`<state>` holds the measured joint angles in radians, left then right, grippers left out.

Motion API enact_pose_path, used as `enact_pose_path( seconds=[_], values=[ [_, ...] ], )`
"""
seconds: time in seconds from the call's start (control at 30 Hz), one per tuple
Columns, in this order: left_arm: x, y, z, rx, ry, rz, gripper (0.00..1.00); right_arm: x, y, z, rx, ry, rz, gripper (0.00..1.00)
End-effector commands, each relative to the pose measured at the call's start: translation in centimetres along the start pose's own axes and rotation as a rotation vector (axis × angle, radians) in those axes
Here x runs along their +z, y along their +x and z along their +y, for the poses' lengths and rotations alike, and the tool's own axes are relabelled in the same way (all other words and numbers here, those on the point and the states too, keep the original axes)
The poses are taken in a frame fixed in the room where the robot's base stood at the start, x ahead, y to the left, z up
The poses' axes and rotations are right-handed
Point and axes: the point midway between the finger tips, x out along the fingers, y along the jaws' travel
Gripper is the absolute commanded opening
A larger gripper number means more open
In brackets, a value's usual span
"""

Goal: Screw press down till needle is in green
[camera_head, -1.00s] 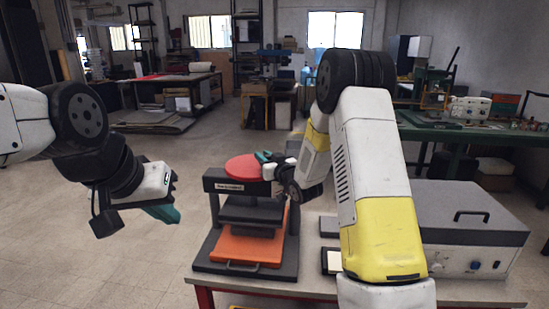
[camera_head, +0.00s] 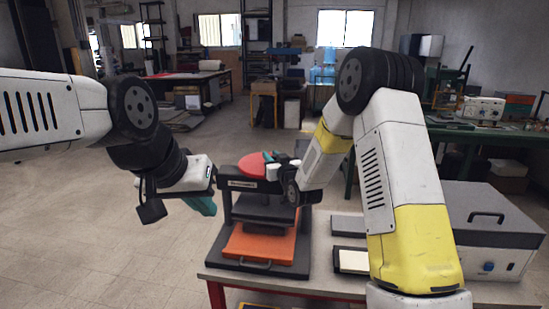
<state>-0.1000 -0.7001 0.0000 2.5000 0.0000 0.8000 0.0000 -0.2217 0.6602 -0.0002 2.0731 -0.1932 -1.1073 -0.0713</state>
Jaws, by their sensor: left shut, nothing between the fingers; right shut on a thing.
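The press stands on the table, with a dark frame (camera_head: 229,207), a red round wheel (camera_head: 251,166) on top and an orange tray (camera_head: 262,245) with a handle at its base. My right gripper (camera_head: 272,163) is shut on the red wheel at its right side; my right arm hides part of the press's right side. My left gripper (camera_head: 207,207) is shut and empty, just left of the press and apart from it. I cannot make out a needle or a green zone in this view.
A grey box (camera_head: 490,222) with a black handle and knobs stands on the right of the table (camera_head: 330,283). A dark flat tray with a pale pad (camera_head: 353,262) and a grey block (camera_head: 347,226) lie between it and the press. The floor at left is clear.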

Motion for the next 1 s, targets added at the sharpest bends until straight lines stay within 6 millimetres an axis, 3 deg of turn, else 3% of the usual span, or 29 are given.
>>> enact_pose_path(
  seconds=[0.93, 0.97, 1.0],
  values=[
    [0.00, 0.00, 0.00, 0.000, 0.000, 0.000, 0.00, 0.11, 0.02, -0.24, -0.005, 0.000, -0.003, 0.00],
    [0.00, 0.00, 0.00, 0.000, 0.000, 0.000, 0.00, 0.11, 0.02, -0.24, -0.005, 0.000, -0.003, 0.25],
    [0.00, 0.00, 0.00, 0.000, 0.000, 0.000, 0.00, 0.10, 0.02, -0.23, -0.004, 0.000, -0.002, 0.33]
  ],
)
